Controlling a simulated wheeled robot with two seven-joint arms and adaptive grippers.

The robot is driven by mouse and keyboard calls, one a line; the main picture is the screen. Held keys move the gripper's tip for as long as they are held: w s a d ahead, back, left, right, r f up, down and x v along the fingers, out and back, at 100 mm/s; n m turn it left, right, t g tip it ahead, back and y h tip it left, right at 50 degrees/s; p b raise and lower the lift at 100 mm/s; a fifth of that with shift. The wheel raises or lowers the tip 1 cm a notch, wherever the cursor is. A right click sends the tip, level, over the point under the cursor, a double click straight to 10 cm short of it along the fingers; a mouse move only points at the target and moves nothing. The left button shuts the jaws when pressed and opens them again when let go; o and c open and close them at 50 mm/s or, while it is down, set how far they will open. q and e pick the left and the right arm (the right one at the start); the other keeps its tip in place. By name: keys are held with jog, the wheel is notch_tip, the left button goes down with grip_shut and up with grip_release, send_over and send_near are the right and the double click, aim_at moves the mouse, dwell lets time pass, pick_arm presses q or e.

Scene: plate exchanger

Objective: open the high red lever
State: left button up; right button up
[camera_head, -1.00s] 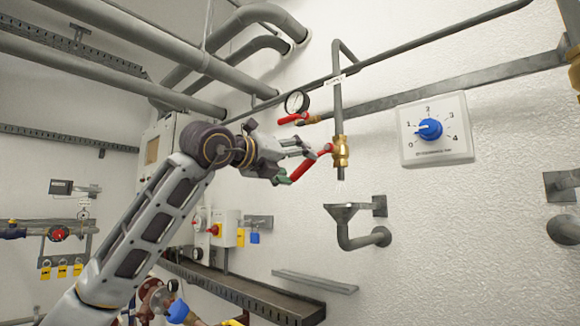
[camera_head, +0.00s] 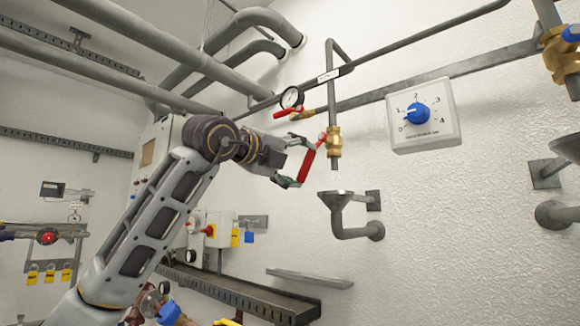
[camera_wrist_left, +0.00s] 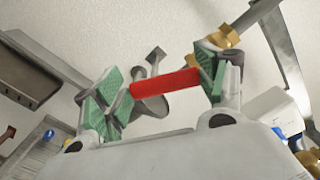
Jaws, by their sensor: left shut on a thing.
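A red lever (camera_head: 307,164) hangs steeply down and to the left from the brass valve (camera_head: 334,142) on a vertical grey pipe. My left gripper (camera_head: 299,164) is around this lever, its fingers at the lever's upper and lower ends. In the left wrist view the red lever (camera_wrist_left: 165,82) spans between the green finger pads of my left gripper (camera_wrist_left: 162,85). The brass fitting (camera_wrist_left: 224,37) shows behind the right-hand finger. A second red lever (camera_head: 288,112) lies nearly level below a round gauge (camera_head: 291,97). My right gripper is not in view.
A grey funnel drain (camera_head: 341,199) sits below the valve. A white panel with a blue knob (camera_head: 417,113) is on the wall to the right. Large grey pipes (camera_head: 150,45) run overhead. A metal shelf (camera_head: 240,290) runs along the wall below.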

pick_arm(q)
jog(key=shift+s+d+f+n+b, duration=0.1)
jog(key=shift+d+f+n+b, duration=0.15)
jog(key=shift+d+n+b, duration=0.2)
jog(key=shift+a, duration=0.1)
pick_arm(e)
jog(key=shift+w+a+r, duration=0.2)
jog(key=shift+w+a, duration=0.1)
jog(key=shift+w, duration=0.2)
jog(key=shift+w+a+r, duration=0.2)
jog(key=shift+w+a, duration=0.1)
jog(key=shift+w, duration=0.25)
pick_arm(q)
jog(key=o, duration=1.1)
jog(key=shift+c, duration=0.2)
jog(key=o, duration=0.4)
jog(key=shift+w+d+f, duration=0.15)
jog(key=shift+w+d, duration=0.2)
jog(key=shift+d, duration=0.2)
jog(key=shift+a, duration=0.1)
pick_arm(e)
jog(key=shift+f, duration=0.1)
pick_arm(q)
jog(key=shift+s+a, duration=0.15)
jog(key=shift+s, duration=0.05)
